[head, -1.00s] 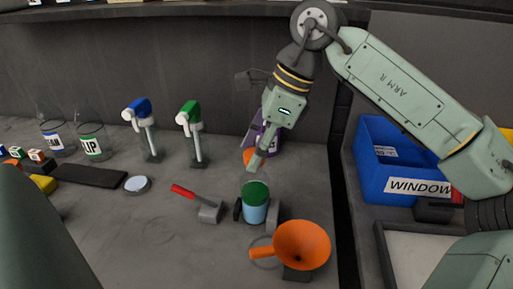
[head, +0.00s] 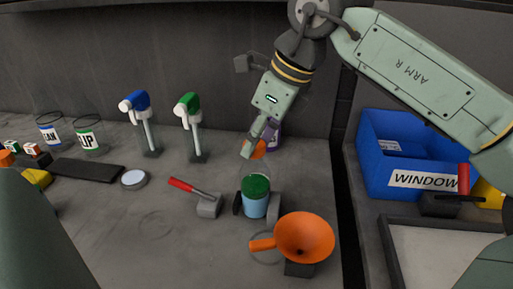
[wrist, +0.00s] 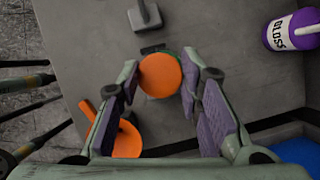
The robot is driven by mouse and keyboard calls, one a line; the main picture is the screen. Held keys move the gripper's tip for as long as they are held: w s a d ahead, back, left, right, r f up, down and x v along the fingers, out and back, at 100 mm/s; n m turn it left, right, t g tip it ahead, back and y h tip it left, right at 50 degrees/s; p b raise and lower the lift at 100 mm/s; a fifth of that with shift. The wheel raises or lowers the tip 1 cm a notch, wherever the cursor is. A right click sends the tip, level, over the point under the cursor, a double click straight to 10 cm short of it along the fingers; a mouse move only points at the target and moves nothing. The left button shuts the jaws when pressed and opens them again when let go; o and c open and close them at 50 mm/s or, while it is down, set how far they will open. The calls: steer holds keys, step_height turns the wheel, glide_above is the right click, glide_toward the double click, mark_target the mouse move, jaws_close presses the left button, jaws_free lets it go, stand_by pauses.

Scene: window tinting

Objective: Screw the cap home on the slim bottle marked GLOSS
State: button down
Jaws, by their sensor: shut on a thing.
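My gripper (wrist: 160,82) is shut on a round orange cap (wrist: 159,74), with one finger on each side of it. In the head view the gripper (head: 252,150) holds the orange cap (head: 258,150) in the air, behind and above a green-topped blue container (head: 255,205). A green rim shows just behind the cap in the wrist view. In the head view the purple bottle (head: 273,137) is partly hidden behind the gripper.
An orange funnel (head: 305,237) stands in front of the container, and a red-handled scraper (head: 195,195) lies to its left. Blue and green spray heads (head: 133,103) stand at the back. A blue WINDOW bin (head: 400,160) is to the right.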

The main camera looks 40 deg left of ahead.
steer(key=m+b, duration=0.1)
steer(key=m+t, duration=0.1)
steer(key=m, duration=0.1)
steer(key=m+t+b, duration=0.1)
steer(key=m, duration=0.1)
steer(key=shift+d+f+b, duration=0.1)
steer(key=shift+f+b, duration=0.2)
steer(key=shift+b, duration=0.05)
steer(key=m, duration=0.1)
steer(key=m+t, duration=0.1)
steer(key=shift+r+m, duration=0.3)
steer(key=shift+m, duration=0.1)
steer(key=shift+m+h, duration=0.3)
steer(key=shift+m, duration=0.3)
steer(key=c, duration=1.2)
jaws_free()
steer(key=shift+o, duration=0.2)
steer(key=shift+p, duration=0.3)
